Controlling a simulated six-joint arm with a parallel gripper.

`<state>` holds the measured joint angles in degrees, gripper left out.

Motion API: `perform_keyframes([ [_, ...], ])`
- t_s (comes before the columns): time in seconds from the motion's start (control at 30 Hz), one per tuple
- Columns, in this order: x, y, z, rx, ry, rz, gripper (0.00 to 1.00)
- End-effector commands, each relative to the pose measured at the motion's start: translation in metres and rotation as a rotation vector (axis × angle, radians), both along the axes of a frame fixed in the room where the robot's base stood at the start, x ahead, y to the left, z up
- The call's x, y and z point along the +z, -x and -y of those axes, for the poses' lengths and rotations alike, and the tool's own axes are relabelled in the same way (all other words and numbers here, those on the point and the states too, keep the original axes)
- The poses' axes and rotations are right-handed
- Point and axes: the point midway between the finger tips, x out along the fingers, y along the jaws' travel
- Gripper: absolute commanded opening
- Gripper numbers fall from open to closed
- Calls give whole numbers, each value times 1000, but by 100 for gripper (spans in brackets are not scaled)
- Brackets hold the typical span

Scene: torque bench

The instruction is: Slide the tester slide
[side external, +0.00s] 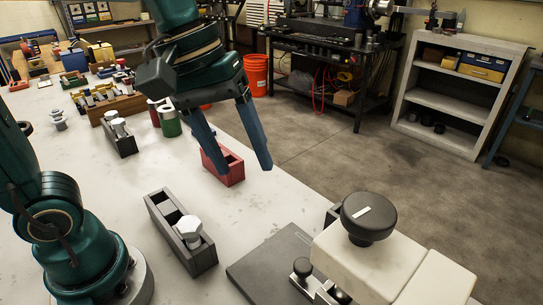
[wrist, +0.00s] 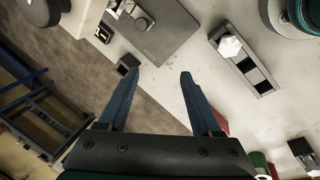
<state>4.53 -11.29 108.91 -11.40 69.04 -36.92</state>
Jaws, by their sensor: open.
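My gripper (side external: 244,170) hangs above the bench with its two blue fingers spread and nothing between them. In the wrist view the open fingertips (wrist: 160,73) point toward a dark grey plate. The tester (side external: 368,262), a cream body with a large black knob (side external: 368,216), stands at the lower right, partly cut off by the frame. Which part is the slide is unclear. My gripper touches none of these.
A dark slotted holder (side external: 170,225) with a white hex-headed piece (side external: 190,229) stands left of the plate. A red box (side external: 232,172) is behind my gripper. A small dark block (wrist: 128,64) lies near a fingertip. White bench surface is clear between them.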

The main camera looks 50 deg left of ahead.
Motion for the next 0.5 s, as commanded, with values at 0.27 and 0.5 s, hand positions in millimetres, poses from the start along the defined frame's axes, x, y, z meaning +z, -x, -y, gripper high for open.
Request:
perform_keyframes([
  [0.27,-29,-42,43,120,92,-276,66],
  [0.5,-75,-58,71,130,95,-455,66],
])
